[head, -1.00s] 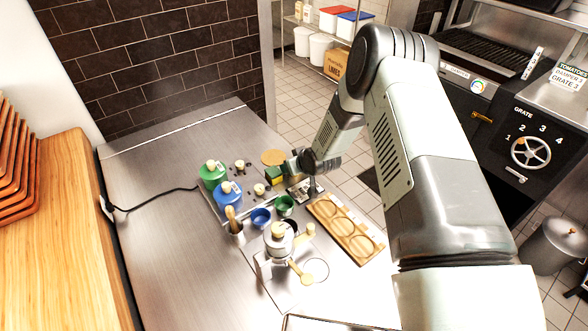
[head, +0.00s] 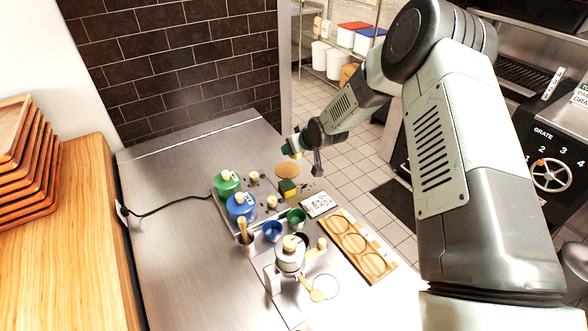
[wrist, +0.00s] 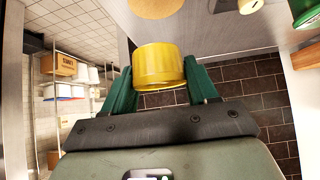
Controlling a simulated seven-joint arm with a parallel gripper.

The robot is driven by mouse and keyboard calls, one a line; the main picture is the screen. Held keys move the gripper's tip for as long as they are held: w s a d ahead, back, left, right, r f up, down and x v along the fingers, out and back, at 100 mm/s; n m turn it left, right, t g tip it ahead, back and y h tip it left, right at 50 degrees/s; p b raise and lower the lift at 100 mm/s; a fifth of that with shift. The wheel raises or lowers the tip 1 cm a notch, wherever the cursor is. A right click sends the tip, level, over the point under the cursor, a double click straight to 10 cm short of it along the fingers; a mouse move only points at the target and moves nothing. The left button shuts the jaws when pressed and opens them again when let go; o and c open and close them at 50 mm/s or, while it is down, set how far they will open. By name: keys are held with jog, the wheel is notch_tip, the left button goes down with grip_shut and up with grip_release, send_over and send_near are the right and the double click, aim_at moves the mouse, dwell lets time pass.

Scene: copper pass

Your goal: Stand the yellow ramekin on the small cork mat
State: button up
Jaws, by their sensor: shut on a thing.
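The yellow ramekin (wrist: 158,68) is held between the green fingers of my gripper (wrist: 158,82) in the wrist view. In the head view the ramekin (head: 287,149) shows small at the tip of my gripper (head: 292,145), raised off the counter. The small cork mat (head: 287,170) is a bare round tan disc near the far right edge of the counter. My gripper appears just above the mat in the head picture; its exact height cannot be told. The cork mat (wrist: 155,6) is partly cut off at the wrist view's top edge, apart from the ramekin.
A green and yellow block (head: 287,190) lies just in front of the mat. Green (head: 227,184) and blue (head: 241,207) canisters, blue (head: 272,231) and green (head: 296,217) cups, and a wooden board (head: 357,246) stand nearer. The counter's left side is mostly clear.

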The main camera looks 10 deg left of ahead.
jog(key=shift+n, duration=0.3)
jog(key=x, duration=0.7)
jog(key=shift+s+a+f, duration=0.1)
jog(key=shift+s+a, duration=0.1)
jog(key=shift+s, duration=0.15)
jog(key=shift+f, duration=2.1)
jog(key=shift+c, duration=0.7)
jog(key=shift+f, duration=0.2)
jog(key=o, duration=1.3)
jog(key=shift+r, duration=0.15)
